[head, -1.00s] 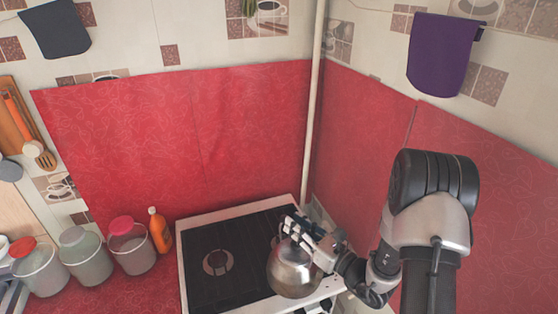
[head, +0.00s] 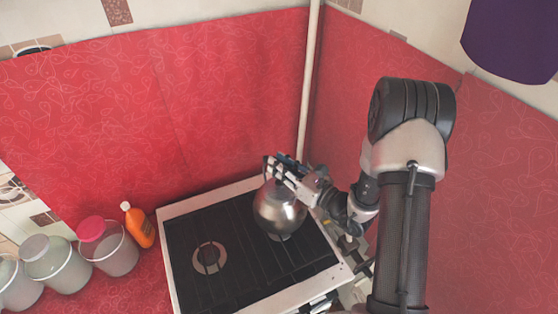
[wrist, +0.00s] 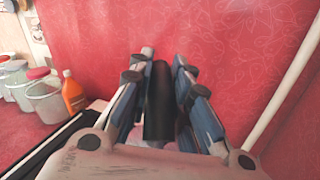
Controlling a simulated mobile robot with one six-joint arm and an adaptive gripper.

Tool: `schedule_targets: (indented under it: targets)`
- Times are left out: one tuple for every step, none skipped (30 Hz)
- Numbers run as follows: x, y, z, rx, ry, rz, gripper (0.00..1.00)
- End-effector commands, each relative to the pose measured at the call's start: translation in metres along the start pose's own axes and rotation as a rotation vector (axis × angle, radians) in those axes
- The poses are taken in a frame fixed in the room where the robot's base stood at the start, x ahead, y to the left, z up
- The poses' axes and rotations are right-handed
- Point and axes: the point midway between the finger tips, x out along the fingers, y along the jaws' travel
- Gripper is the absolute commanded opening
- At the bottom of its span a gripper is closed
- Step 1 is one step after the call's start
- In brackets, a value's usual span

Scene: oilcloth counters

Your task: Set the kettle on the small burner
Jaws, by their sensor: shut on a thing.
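The shiny metal kettle (head: 280,212) is upright over the right part of the black stove top (head: 235,285). My gripper (head: 278,165) is shut on its handle from above and the right. In the wrist view the black handle (wrist: 158,100) lies between the two fingers of my gripper (wrist: 162,62). A round burner (head: 209,257) shows bare on the left of the stove. Part of another burner (head: 280,237) shows just under the kettle, mostly hidden by it. I cannot tell whether the kettle touches the stove, nor which burner is smaller.
An orange bottle (head: 139,226) and several lidded jars, one with a pink lid (head: 108,246), stand on the red counter left of the stove. Red walls close off the back and right. A pale pipe (head: 309,90) runs down the corner. The stove's left part is clear.

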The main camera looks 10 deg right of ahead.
Motion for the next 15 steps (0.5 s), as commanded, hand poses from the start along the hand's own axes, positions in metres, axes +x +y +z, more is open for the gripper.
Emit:
schedule_targets:
  targets:
    - [0.000,-0.001,-0.002,-0.002,-0.005,0.001,0.00]
    - [0.000,-0.001,-0.003,-0.002,-0.005,0.001,0.00]
    - [0.000,-0.002,-0.006,-0.002,-0.005,0.001,0.00]
    - [0.000,-0.002,-0.008,-0.001,-0.005,0.001,0.00]
    - [0.000,-0.003,-0.011,-0.001,-0.005,0.001,0.00]
    - [0.000,-0.003,-0.014,-0.001,-0.004,0.001,0.00]
    - [0.000,-0.004,-0.017,-0.001,-0.005,0.001,0.00]
    - [0.000,-0.004,-0.020,-0.001,-0.005,0.001,0.00]
    - [0.000,-0.005,-0.024,-0.001,-0.005,0.001,0.00]
    - [0.000,-0.006,-0.026,-0.001,-0.005,0.001,0.00]
    - [0.000,-0.006,-0.029,-0.001,-0.005,0.001,0.00]
    - [0.000,-0.007,-0.034,-0.002,-0.005,0.001,0.00]
    - [0.000,-0.008,-0.037,-0.002,-0.005,0.001,0.00]
    - [0.000,-0.008,-0.040,-0.002,-0.005,0.001,0.00]
    - [0.000,-0.009,-0.044,-0.002,-0.005,0.001,0.00]
